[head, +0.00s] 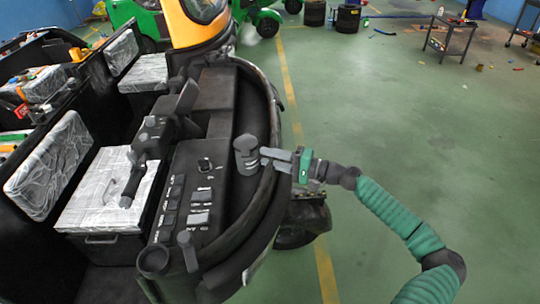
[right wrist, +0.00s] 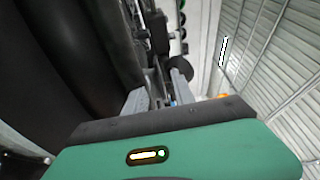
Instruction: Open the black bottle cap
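The black bottle cap (head: 246,144) is a dark round top on a short dark cylinder standing on the vehicle's black console. My right gripper (head: 264,157) comes from the right, with its two grey fingers pointing left at the cylinder's right side. The fingers are apart. In the head view their tips are close to the cylinder; I cannot tell whether they touch it. In the right wrist view the fingers are spread with a gap between them, and a dark round thing (right wrist: 181,69) shows near the right fingertip. My left gripper is not in view.
The console's curved black rim (head: 277,120) runs just under the right gripper. Switches (head: 172,205), a dark lever (head: 187,248) and a black cup-like holder (head: 153,260) are nearby. Plastic-wrapped seats (head: 105,185) stand at left. Green floor (head: 400,130) is open at right.

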